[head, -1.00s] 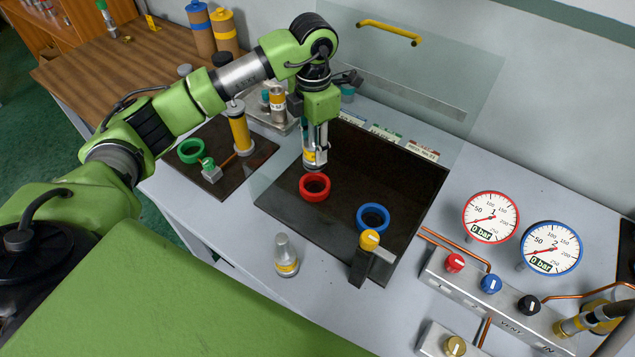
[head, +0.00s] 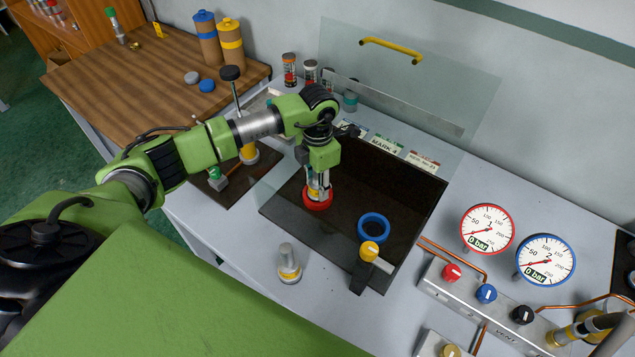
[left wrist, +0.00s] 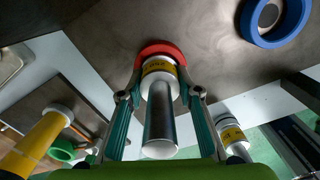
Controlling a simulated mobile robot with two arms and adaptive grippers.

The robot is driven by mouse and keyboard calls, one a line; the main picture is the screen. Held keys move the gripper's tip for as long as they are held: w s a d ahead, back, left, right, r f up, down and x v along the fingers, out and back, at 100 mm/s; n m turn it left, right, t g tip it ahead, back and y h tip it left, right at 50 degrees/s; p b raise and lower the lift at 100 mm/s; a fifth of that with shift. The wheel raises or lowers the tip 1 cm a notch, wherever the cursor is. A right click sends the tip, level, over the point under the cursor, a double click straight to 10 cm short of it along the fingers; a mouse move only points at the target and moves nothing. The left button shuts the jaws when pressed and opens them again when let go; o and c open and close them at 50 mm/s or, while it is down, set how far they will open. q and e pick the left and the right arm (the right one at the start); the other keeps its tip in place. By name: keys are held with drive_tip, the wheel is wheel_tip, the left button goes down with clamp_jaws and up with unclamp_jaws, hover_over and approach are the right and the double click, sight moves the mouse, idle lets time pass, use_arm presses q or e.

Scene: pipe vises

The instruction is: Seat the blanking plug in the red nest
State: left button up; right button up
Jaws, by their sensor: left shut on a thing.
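The blanking plug (left wrist: 160,125), a silver cylinder with a yellow band and pale collar, is held upright between the fingers of my left gripper (head: 318,188). In the left wrist view the gripper (left wrist: 160,92) is shut on it. The red nest (head: 317,203) is a ring on the dark tray (head: 300,222). The plug's lower end is at this ring, which also shows in the left wrist view (left wrist: 162,49). The plug hides most of the ring's opening, so I cannot tell how deep it sits. My right gripper is out of view.
A similar banded plug (head: 288,263) stands in front of the tray. A raised clear guard (head: 400,75) is behind. Gauges (head: 487,230) are at right.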

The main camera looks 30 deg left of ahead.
use_arm(q)
drive_tip(key=o, duration=0.9)
drive_tip(key=shift+f, duration=0.15)
drive_tip(key=o, duration=0.5)
drive_tip(key=shift+c, duration=0.2)
drive_tip(key=shift+r, duration=0.35)
wheel_tip(320, 180, up, 11)
drive_tip(key=b, duration=0.4)
drive_tip(key=shift+r, duration=0.4)
